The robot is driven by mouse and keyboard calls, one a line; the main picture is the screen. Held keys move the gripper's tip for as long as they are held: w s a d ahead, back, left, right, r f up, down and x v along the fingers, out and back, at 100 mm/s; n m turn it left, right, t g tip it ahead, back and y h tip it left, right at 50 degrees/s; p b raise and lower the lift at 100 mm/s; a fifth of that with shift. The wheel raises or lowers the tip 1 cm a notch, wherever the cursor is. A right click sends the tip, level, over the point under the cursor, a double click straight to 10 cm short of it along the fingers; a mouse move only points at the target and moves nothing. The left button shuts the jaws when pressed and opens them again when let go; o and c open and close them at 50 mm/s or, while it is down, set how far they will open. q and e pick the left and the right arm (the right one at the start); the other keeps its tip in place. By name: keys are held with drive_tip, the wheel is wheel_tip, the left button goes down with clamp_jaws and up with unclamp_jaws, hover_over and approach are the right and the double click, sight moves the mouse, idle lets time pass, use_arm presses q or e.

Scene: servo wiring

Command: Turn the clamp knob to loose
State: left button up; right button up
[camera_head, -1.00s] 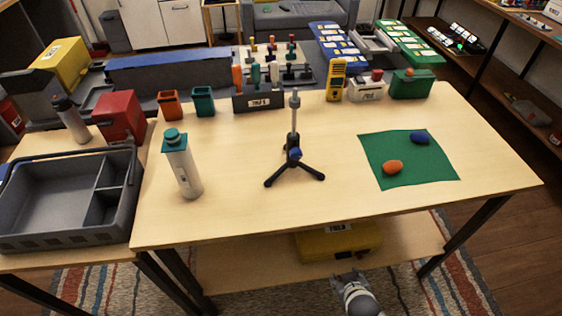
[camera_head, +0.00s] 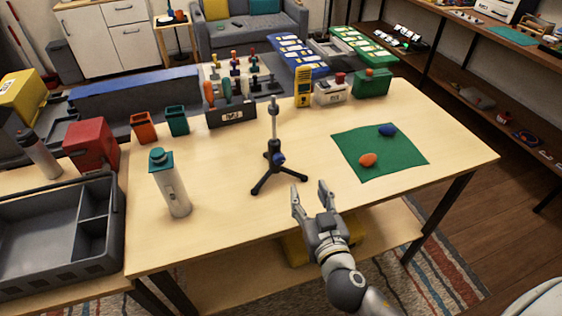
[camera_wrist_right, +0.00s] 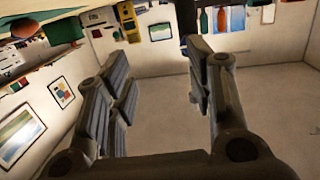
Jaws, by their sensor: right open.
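A small black tripod stand with a grey upright post (camera_head: 274,125) stands on the table. A blue knob (camera_head: 279,159) sits low on the stand, on its right front side. My right gripper (camera_head: 309,189) is open and empty at the table's front edge, in front and to the right of the stand, apart from the knob. In the right wrist view its two fingers (camera_wrist_right: 160,95) are spread with nothing between them. The knob cannot be made out in that view. My left gripper is not in view.
A white bottle with a teal cap (camera_head: 170,184) stands left of the stand. A green mat (camera_head: 397,160) with an orange and a blue rounded object lies to the right. Cups, a tool holder (camera_head: 231,113) and boxes line the back. The tabletop around the stand is clear.

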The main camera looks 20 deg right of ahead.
sight(280, 161)
drive_tip(key=w+a+p, duration=0.1)
drive_tip(key=w, duration=0.2)
drive_tip(key=w+a+r+y+p, duration=0.1)
drive_tip(key=w, duration=0.2)
drive_tip(key=w+a+n+t+y+p, duration=0.1)
drive_tip(key=w, duration=0.3)
drive_tip(key=shift+a+r, duration=0.1)
drive_tip(key=shift+r, duration=0.2)
drive_tip(key=shift+w+f+p, duration=0.1)
drive_tip(key=shift+w+p, duration=0.2)
drive_tip(key=shift+w, duration=0.4)
drive_tip(key=c, duration=1)
drive_tip(key=shift+c, duration=0.2)
